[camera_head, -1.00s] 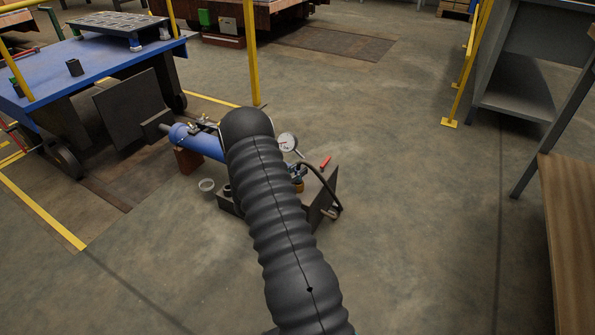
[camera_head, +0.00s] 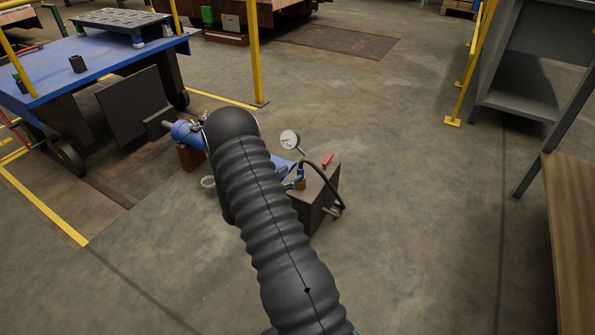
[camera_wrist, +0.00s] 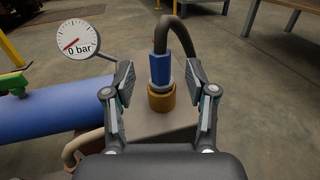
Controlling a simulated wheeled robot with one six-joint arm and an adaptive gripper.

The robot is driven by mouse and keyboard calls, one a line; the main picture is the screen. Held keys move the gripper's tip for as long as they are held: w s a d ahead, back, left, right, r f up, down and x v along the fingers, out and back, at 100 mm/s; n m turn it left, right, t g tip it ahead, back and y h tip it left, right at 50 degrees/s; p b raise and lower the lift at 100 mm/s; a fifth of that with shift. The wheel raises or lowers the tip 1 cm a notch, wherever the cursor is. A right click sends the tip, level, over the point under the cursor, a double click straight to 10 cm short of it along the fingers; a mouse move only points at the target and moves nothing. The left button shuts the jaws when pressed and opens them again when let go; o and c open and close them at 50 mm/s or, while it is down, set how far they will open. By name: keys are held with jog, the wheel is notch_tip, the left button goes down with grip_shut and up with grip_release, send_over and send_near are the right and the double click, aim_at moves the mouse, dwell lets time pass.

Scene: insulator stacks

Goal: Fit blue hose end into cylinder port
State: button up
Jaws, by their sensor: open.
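The blue hose end (camera_wrist: 160,70) stands upright at the brass-coloured fitting (camera_wrist: 161,98) on the dark block, with the dark hose (camera_wrist: 176,30) looping from its top. My gripper (camera_wrist: 158,80) is open, and the hose end shows between its two fingers, apparently untouched. The blue cylinder (camera_wrist: 50,118) lies left of it in the wrist view; its port is not clear there. In the head view my arm covers my gripper and the middle of the cylinder (camera_head: 186,133). The brass-coloured fitting (camera_head: 300,184) shows right of my arm.
A gauge (camera_wrist: 79,38) reading 0 bar stands on a thin stem by the left finger. A green-handled part (camera_wrist: 13,85) sits at the cylinder. The dark block (camera_head: 315,205) has a red item (camera_head: 328,160) by it.

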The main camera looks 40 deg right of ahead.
jog(key=a, duration=0.7)
jog(key=shift+s, duration=0.45)
